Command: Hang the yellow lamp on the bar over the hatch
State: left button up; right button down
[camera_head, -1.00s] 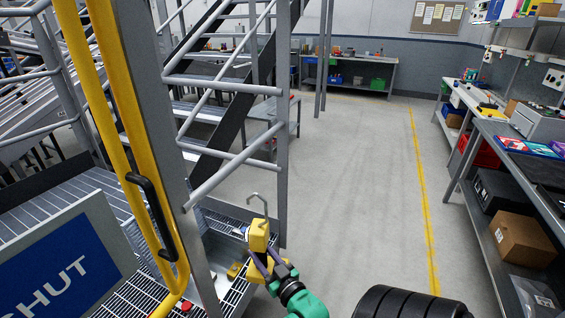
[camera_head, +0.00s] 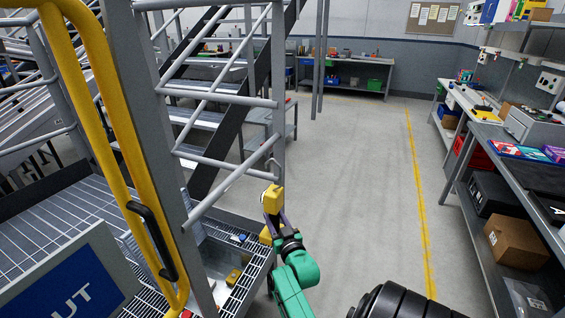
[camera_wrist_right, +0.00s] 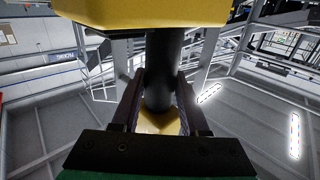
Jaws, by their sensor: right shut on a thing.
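The yellow lamp (camera_head: 272,199) is upright, with a grey open hook (camera_head: 271,166) on top. My right gripper (camera_head: 275,222) is shut on it. In the right wrist view the fingers (camera_wrist_right: 160,98) close around the lamp's dark stem (camera_wrist_right: 164,60), between its yellow upper part (camera_wrist_right: 140,12) and yellow lower part (camera_wrist_right: 161,123). In the head view the hook overlaps a grey post of the railing; I cannot tell whether they touch. I cannot tell which rail is the bar over the hatch. My left gripper is out of view.
Grey railings (camera_head: 225,181) and a yellow rail (camera_head: 130,130) with a black handle (camera_head: 152,240) stand at left. A blue sign (camera_head: 70,290) is below them, above grating. Shelving (camera_head: 483,215) lines the right. The middle floor (camera_head: 350,190) is clear.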

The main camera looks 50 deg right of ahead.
jog(key=shift+w+a+b, duration=0.2)
jog(key=shift+w+a, duration=0.05)
jog(key=shift+w, duration=0.4)
jog(key=shift+w+a+b, duration=0.2)
jog(key=shift+w+a, duration=0.05)
jog(key=shift+w, duration=0.35)
jog(key=w+a+f+b, duration=0.2)
jog(key=w+f+b, duration=0.1)
jog(key=w+b, duration=0.3)
jog(key=shift+w+a+f, duration=0.15)
jog(key=shift+w+f, duration=0.2)
jog(key=shift+w, duration=0.65)
jog(key=shift+c, duration=1.7)
grip_release()
jog(key=shift+s, duration=0.1)
jog(key=shift+f, duration=0.1)
